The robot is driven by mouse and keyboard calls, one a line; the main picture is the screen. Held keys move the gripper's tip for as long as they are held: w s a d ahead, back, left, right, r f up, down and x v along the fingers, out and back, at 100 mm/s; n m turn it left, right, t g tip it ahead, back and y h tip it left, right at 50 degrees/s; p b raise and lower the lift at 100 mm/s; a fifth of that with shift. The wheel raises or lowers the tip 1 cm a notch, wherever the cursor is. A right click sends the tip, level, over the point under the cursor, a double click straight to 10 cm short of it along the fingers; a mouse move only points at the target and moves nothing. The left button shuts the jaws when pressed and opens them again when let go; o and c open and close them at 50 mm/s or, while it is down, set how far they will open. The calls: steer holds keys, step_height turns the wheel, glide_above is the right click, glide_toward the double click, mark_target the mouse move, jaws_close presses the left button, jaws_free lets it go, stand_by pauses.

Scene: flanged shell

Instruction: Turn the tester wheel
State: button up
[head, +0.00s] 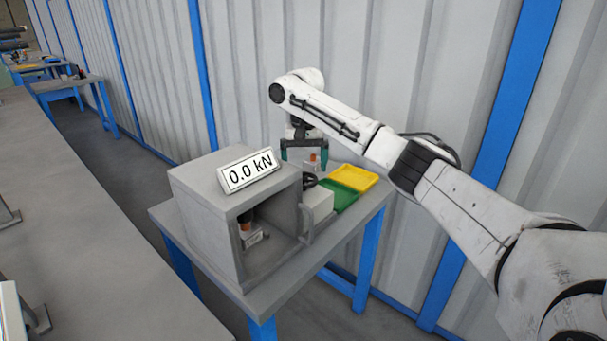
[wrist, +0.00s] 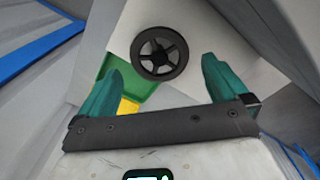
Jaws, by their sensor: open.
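The tester is a grey open-fronted box (head: 205,215) on a small table, with a display sign (head: 248,171) on top reading 0.0 kN. The tester wheel (head: 310,180) is dark and sits on the white block at the box's right side. In the wrist view the wheel (wrist: 159,53) is a black spoked ring, seen face on, beyond and between the fingertips. My gripper (head: 304,155) points down above the wheel's side of the table. In the wrist view my gripper (wrist: 160,75) has its teal fingers wide apart, with nothing between them and apart from the wheel.
A yellow tray (head: 353,177) and a green tray (head: 343,196) lie right of the white block. Another dark and orange item (head: 245,222) is inside the box. A corrugated wall (head: 270,60) rises close behind the table.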

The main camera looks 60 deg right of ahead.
mark_target(304, 178)
steer(key=shift+f, duration=1.6)
steer(key=c, duration=0.9)
